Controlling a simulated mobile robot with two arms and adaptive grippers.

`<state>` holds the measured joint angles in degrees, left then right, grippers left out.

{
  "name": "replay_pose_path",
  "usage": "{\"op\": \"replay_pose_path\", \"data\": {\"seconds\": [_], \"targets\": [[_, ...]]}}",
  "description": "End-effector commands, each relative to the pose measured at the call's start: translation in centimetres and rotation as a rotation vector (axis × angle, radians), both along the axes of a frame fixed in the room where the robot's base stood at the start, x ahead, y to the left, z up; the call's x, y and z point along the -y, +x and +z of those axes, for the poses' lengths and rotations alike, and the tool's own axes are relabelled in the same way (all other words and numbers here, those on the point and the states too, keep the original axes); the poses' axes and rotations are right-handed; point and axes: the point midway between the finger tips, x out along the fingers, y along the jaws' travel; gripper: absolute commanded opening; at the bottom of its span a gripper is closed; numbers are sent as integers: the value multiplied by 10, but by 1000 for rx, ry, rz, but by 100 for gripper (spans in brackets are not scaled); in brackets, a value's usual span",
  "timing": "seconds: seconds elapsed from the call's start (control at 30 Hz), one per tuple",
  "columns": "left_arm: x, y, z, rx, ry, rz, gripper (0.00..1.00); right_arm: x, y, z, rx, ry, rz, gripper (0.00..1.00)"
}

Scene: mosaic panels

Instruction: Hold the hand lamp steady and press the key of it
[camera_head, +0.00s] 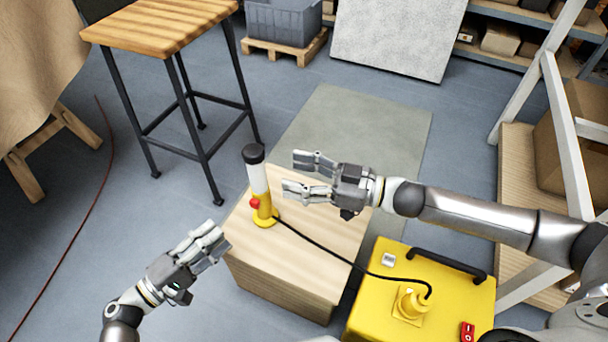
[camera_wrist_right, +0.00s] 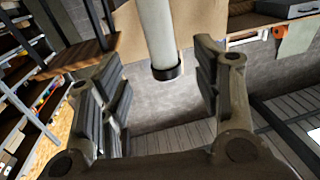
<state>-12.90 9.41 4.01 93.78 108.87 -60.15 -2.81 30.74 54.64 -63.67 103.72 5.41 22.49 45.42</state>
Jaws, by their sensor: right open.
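The hand lamp (camera_head: 259,179) stands upright on a wooden block, with a black cap, a white tube and a yellow lower part. Its red key (camera_head: 255,203) is on the lower part, facing left. My right gripper (camera_head: 293,174) is open just right of the lamp, its fingers pointing at the white tube. In the right wrist view the lamp's white tube and black cap (camera_wrist_right: 166,72) show in the gap between the open fingers (camera_wrist_right: 165,105), which are not closed on it. My left gripper (camera_head: 222,240) is lower left of the lamp, apart from it; its finger opening is unclear.
A black cable (camera_head: 318,244) runs from the lamp across the wooden block (camera_head: 270,282) to a yellow box (camera_head: 370,318) with a handle and red switch. A wooden-topped stool (camera_head: 160,27) stands behind left. A white frame and shelf are at right.

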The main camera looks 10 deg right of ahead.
Motion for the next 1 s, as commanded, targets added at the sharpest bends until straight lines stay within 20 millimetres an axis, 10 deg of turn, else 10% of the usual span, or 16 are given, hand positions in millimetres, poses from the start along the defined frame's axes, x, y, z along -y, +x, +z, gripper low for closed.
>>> {"op": "replay_pose_path", "data": {"seconds": [0.5, 1.0], "targets": [[0, 0, 0, 0, 0, 0, 36, -77, 38, 1, 3, 3, 3, 59], [0, 0, 0, 0, 0, 0, 36, -86, 42, 1, 2, 2, 2, 52]]}}
